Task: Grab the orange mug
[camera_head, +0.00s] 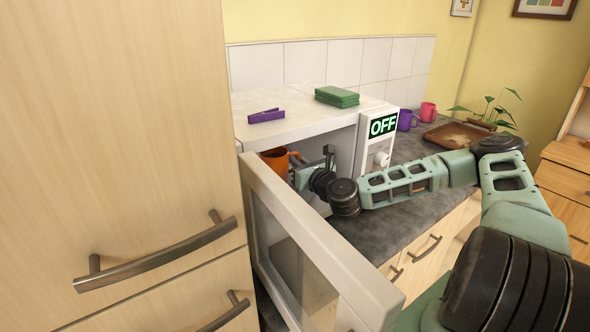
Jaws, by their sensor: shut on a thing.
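The orange mug (273,161) stands inside the open white microwave (290,104), near its left side. Only its upper part shows above the microwave door (310,245). My gripper (302,165) reaches into the microwave from the right and is shut on the mug at its right side, where the handle is. The fingertips are small and partly hidden, so the exact grip is hard to see.
The microwave door stands open toward me, left of my arm. A green sponge stack (337,97) and a purple clip (266,116) lie on top. Purple (406,120) and pink (428,111) mugs and a brown tray (455,136) are on the counter. A tall cabinet (120,130) blocks the left.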

